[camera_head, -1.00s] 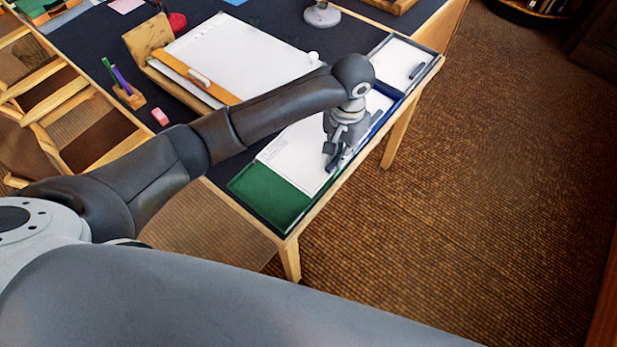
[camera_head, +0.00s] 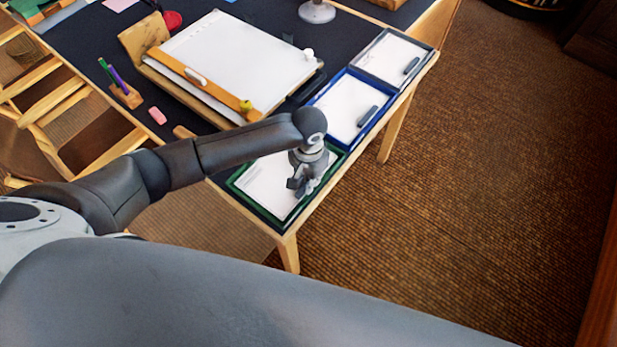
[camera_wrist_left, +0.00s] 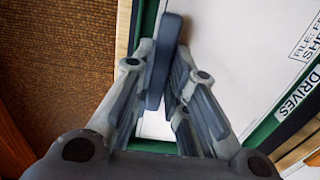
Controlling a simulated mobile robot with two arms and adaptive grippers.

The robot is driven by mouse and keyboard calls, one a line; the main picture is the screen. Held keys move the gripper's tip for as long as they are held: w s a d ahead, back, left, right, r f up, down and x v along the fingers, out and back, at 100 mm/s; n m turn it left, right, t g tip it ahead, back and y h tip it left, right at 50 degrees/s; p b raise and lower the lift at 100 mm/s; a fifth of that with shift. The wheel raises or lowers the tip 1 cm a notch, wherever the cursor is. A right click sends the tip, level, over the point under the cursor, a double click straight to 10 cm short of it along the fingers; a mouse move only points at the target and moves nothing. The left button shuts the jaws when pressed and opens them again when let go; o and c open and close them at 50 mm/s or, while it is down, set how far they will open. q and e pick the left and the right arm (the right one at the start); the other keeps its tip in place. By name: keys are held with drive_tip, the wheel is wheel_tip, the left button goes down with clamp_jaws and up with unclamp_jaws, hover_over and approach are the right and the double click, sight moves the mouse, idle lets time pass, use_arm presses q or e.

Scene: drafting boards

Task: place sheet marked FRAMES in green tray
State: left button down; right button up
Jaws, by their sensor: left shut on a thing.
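A white sheet (camera_head: 268,183) lies over the green tray (camera_head: 251,207) at the near end of the desk, with the green rim showing around it. In the left wrist view the sheet (camera_wrist_left: 225,50) has a label cut off by the picture edge, reading "FILE: F…". My left gripper (camera_head: 302,187) is over the sheet's right part, pointing down. In the left wrist view it (camera_wrist_left: 160,62) is shut on the dark grey grip block (camera_wrist_left: 164,55) of the sheet. Whether the sheet rests fully on the tray floor is hard to tell. My right gripper is not in view.
A blue tray (camera_head: 342,142) and a grey tray (camera_head: 431,49) follow along the desk edge, each with a white sheet and grey grip block. A drawing board (camera_head: 240,55) stands to their left. A pink eraser (camera_head: 157,115) and pen holder (camera_head: 128,96) lie further left.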

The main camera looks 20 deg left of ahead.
use_arm(q)
drive_tip(key=shift+f, duration=0.1)
drive_tip(key=c, duration=1.4)
unclamp_jaws()
drive_tip(key=shift+c, duration=0.2)
wheel_tip(320, 180, up, 12)
